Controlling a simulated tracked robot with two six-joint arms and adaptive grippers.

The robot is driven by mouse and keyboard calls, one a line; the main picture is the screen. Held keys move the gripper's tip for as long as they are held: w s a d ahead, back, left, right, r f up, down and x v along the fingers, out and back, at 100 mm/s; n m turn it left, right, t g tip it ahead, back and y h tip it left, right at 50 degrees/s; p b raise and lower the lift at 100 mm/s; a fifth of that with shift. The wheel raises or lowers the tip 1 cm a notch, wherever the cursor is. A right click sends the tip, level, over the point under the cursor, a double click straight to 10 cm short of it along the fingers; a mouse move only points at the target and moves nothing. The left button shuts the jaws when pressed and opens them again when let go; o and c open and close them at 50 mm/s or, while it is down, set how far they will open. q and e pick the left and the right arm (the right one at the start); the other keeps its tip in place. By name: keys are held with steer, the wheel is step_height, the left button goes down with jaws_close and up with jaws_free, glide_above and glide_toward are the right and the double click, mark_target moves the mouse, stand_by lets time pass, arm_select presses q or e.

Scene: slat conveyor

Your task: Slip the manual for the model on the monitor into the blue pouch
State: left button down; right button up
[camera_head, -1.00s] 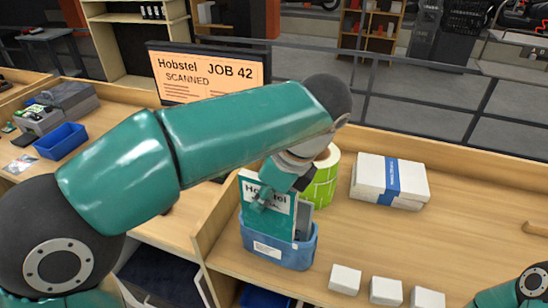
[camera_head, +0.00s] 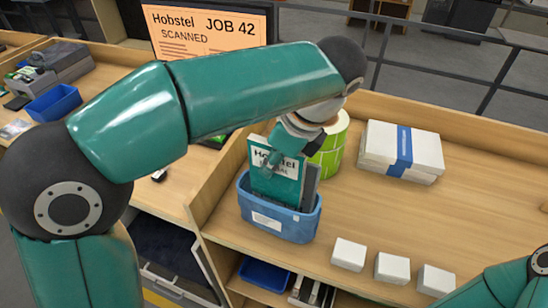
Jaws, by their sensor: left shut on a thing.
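The monitor (camera_head: 205,32) reads "Hobstel JOB 42 SCANNED". A teal manual (camera_head: 262,185) with a white band marked "Hobstel" stands nearly upright at the blue pouch (camera_head: 295,228). Its lower part is hidden behind the pouch's front wall, so I cannot tell how deep it sits. A grey, flat item (camera_head: 312,186) also sticks up from the pouch at the right. My right gripper is out of view; only part of that arm shows at the lower right.
A green roll (camera_head: 330,155) stands just behind the pouch. Three small white boxes (camera_head: 391,269) line the front edge. A blue bin (camera_head: 54,102) sits at the left. The bench's middle right is clear.

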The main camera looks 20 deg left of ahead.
mark_target(273, 190)
arm_select(q)
steer(key=shift+f+b, duration=2.4)
steer(key=shift+f, duration=1.9)
steer(key=c, duration=1)
jaws_free()
steer(key=shift+c, duration=0.2)
steer(key=shift+r, duration=0.1)
step_height(273, 190, up, 8)
steer(key=p, duration=0.8)
